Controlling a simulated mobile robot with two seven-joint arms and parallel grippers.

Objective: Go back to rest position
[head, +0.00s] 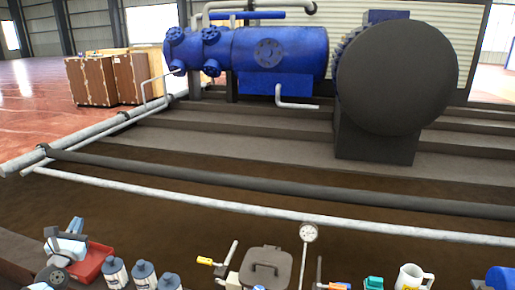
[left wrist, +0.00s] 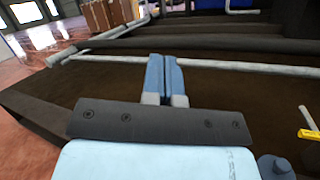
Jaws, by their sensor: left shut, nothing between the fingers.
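My left gripper (head: 76,226) shows at the lower left of the head view, beside a red tray. In the left wrist view its two blue fingers (left wrist: 164,76) lie together, with nothing between them. It points out over the brown surface and touches nothing that I can see. My right gripper is not in view.
The red tray (head: 96,262) and white-and-blue bottles (head: 116,272) stand at the front left. A grey lidded dispenser (head: 266,268), a dial gauge (head: 308,232), a yellow-handled valve (head: 205,261) and a white mug (head: 411,277) stand along the front. Pipes and a blue tank (head: 275,52) lie beyond.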

